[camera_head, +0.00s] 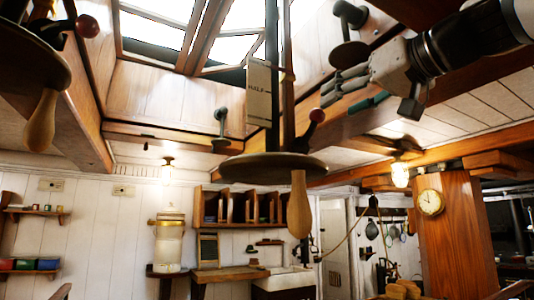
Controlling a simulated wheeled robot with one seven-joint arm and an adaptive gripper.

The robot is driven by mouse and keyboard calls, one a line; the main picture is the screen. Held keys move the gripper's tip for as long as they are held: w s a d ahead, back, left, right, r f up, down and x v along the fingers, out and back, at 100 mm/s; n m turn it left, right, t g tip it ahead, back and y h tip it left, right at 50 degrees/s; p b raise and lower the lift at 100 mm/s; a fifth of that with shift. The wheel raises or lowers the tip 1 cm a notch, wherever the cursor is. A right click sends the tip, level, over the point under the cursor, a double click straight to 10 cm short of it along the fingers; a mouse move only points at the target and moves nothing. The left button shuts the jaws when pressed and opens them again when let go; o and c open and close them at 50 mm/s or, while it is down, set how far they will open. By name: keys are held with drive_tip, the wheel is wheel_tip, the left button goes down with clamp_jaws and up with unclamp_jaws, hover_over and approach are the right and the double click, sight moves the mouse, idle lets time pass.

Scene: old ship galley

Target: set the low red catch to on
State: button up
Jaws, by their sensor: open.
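Two red-knobbed levers are in the head view. The lower one in the picture, a red knob (317,115) on a short dark lever, stands on a round dark disc (260,166) near the middle. A wooden handle (299,205) hangs from that disc. The other red knob (88,26) is at the upper left, on a similar disc with a wooden handle (41,120). I cannot tell for certain which is the low catch, or their settings. My gripper (345,92) is open, reaching in from the upper right. It appears above and right of the middle knob, apart from it.
A dark vertical post (272,70) with a paper tag (259,92) rises behind the middle disc. Dark knobbed fittings (348,55) are near my gripper and on the beam (221,125). A wooden pillar with a clock (430,202) stands at right.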

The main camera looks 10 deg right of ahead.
sight(323, 113)
drive_tip(key=p+x, duration=0.1)
drive_tip(key=x, duration=0.7)
drive_tip(key=shift+w+f+p, duration=0.1)
drive_tip(key=shift+w+p, duration=0.1)
drive_tip(key=shift+p, duration=0.2)
clamp_jaws()
